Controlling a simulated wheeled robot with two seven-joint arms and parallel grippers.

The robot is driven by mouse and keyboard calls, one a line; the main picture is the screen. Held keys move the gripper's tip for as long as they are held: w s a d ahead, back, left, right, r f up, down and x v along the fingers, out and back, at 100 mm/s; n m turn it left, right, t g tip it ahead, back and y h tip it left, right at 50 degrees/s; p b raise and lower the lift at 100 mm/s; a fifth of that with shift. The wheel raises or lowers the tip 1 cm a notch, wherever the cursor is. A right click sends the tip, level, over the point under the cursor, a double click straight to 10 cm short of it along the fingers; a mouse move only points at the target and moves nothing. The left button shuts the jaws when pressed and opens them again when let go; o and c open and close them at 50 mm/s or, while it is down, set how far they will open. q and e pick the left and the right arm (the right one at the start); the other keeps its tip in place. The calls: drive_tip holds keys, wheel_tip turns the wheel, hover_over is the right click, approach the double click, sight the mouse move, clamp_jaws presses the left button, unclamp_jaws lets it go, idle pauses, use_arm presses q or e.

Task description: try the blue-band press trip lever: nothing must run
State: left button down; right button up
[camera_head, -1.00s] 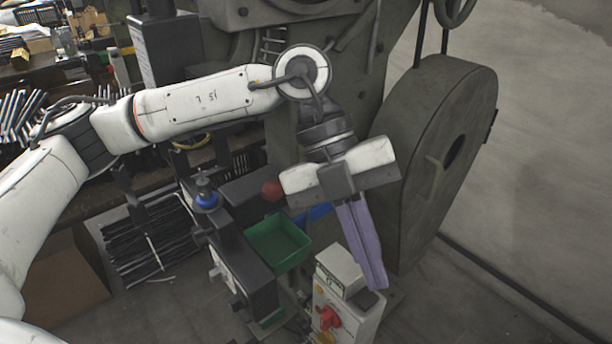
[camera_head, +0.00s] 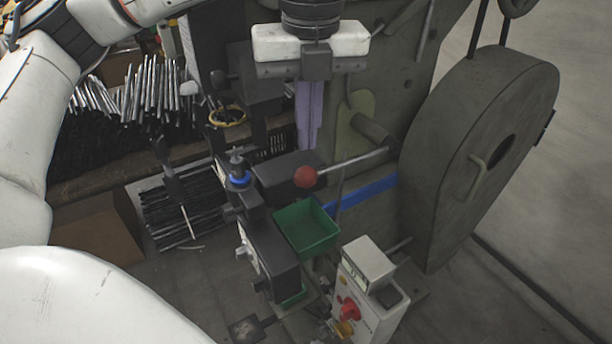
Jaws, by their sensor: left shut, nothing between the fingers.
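The blue-band press (camera_head: 445,150) is a large dark grey-green machine with a blue band (camera_head: 368,191) across its body and a big round wheel guard at right. Its trip lever (camera_head: 345,165) is a metal rod ending in a red ball knob (camera_head: 306,177), pointing left. My left gripper (camera_head: 310,140) hangs fingers down just above and behind the red knob in the picture, its lilac fingers together and empty. No contact with the lever can be made out. A control box (camera_head: 368,290) with a red rotary switch (camera_head: 350,310) stands below. My right gripper is out of frame.
A green tray (camera_head: 306,228) sits beside a dark fixture with a blue ring (camera_head: 239,181) below the lever. Bundles of metal rods (camera_head: 160,90) lie on the bench at left. A cardboard box (camera_head: 95,225) stands on the floor. Open floor lies at far right.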

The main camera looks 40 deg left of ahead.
sight(307, 172)
use_arm(q)
wheel_tip(307, 172, down, 5)
drive_tip(key=shift+w+a+r+b, duration=0.15)
drive_tip(key=shift+r+b, duration=0.05)
drive_tip(key=shift+b, duration=1.05)
drive_tip(key=shift+f+b, duration=0.5)
drive_tip(key=shift+f, duration=0.4)
drive_tip(key=shift+w+f, duration=0.1)
